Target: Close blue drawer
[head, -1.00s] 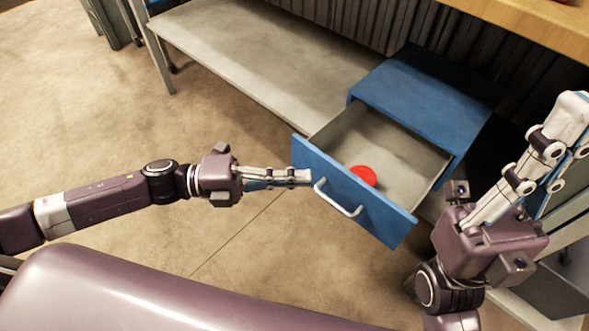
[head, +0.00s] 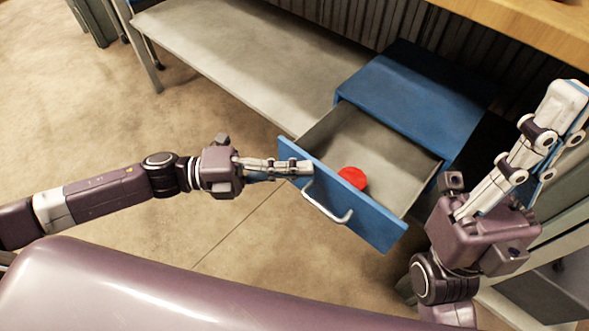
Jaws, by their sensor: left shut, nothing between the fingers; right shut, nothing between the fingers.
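The blue drawer (head: 375,222) stands pulled out of its blue cabinet (head: 412,98), with its grey inside showing. A metal handle (head: 325,205) is on its front. A round red object (head: 352,178) lies inside, near the front panel. My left gripper (head: 308,167) is shut and empty, its fingertips at the left part of the drawer front, overlapping it in the picture; I cannot tell whether they touch. My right gripper (head: 572,95) is shut and empty, raised to the right of the drawer and pointing up.
A grey low shelf (head: 240,60) runs left from the cabinet. A wooden tabletop (head: 520,30) crosses the upper right. Grey metal framing stands at the right, behind my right gripper.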

